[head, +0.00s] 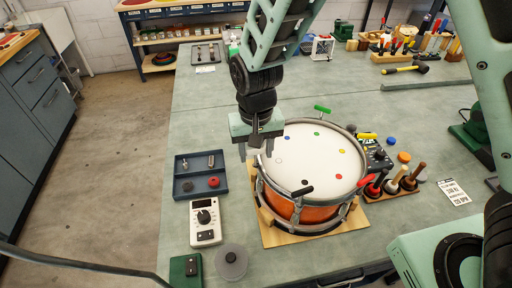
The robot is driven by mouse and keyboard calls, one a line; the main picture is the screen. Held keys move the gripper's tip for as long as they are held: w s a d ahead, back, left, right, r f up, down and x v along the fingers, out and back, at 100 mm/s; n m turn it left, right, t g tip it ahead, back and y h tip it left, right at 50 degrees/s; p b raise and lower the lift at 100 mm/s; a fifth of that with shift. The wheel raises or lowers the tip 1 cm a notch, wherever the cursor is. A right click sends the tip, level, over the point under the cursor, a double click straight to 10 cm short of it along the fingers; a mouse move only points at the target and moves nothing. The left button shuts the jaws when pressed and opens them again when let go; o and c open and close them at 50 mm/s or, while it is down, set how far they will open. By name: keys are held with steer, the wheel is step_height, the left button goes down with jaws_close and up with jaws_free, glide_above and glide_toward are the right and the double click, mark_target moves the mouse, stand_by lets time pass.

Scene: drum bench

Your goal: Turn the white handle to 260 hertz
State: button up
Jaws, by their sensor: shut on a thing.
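The drum (312,165) has an orange shell and a white head, and stands on a wooden board (275,236). Coloured dots mark the head, with a white one (279,160) near the left edge. Handles show around the rim: green (322,108), yellow (367,136), red (366,179) and black (303,191). My gripper (255,151) points down at the drum's left rim, next to the white dot. It is shut on the handle there, which the fingers mostly hide; its white colour is not clear. I cannot read a hertz value.
A blue tray (178,190) with small parts and a white dial box (206,240) lie left of the drum. A black device (378,158) and a stand of wooden-handled tools (381,197) are close on its right. The bench behind the drum is mostly clear.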

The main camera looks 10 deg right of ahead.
mark_target(256, 150)
steer(key=shift+w+r+m+p, duration=0.1)
steer(key=shift+m+p, duration=1.3)
steer(key=shift+m, duration=1.2)
steer(key=o, duration=1)
step_height(256, 150, up, 17)
steer(key=b, duration=0.3)
steer(key=shift+r, duration=0.15)
